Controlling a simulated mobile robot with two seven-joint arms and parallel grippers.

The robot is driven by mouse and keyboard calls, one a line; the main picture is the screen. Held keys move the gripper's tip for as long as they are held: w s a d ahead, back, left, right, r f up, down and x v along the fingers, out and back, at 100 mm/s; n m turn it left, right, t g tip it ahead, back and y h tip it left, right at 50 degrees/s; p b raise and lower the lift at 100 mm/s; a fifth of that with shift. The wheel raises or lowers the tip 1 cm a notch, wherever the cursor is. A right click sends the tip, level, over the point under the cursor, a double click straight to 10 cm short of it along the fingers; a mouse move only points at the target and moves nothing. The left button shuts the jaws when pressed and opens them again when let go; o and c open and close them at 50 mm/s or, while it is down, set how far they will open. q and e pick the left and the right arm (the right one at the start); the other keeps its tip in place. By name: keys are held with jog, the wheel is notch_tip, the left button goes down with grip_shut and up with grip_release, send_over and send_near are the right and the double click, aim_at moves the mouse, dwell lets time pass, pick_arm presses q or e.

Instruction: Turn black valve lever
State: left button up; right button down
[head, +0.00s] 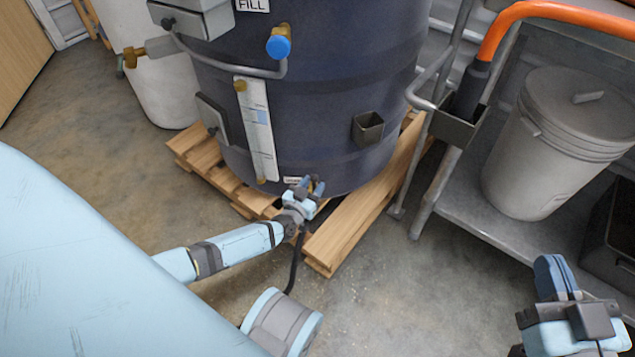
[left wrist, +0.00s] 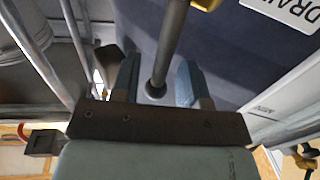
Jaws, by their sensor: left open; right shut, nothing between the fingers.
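The dark valve lever (left wrist: 168,45) shows in the left wrist view as a rod with a rounded end, running down from the top edge. My left gripper (left wrist: 157,78) is open, with one blue finger on each side of the lever's end; I cannot tell whether either touches it. In the head view my left gripper (head: 311,186) is at the foot of the dark blue tank (head: 320,85), and the lever is hidden or too small to make out there. My right gripper (head: 556,277) is shut and empty at the lower right, away from the tank.
The tank stands on a wooden pallet (head: 335,235). A DRAIN label (left wrist: 287,10) is beside the lever. A blue knob (head: 279,46) is higher on the tank. A metal shelf (head: 455,205) with a lidded grey bucket (head: 545,165) stands right. Concrete floor in front is clear.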

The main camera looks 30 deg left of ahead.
pick_arm(q)
jog(key=shift+w+a+b, duration=0.15)
jog(key=shift+w+b, duration=0.25)
jog(key=shift+w, duration=1.1)
jog(key=shift+c, duration=0.5)
grip_shut()
